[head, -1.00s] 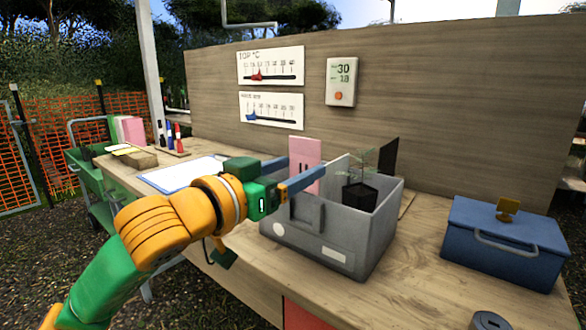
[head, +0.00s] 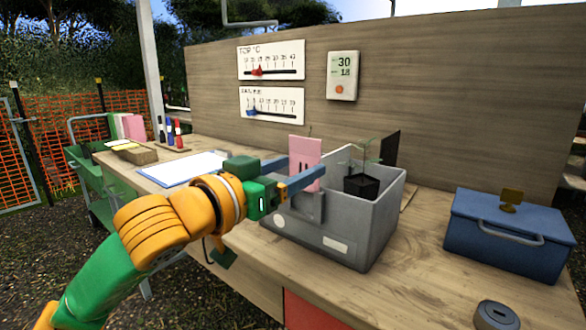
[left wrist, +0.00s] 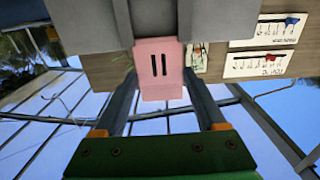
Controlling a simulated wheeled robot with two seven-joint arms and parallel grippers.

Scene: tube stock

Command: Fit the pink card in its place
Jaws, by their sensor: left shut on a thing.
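My right gripper is not in view.
A black plant pot (head: 361,187) sits in the crate. A blue box (head: 508,240) stands to the right, with a dark grey round thing (head: 496,315) before it. A clipboard (head: 183,168) lies behind my arm.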

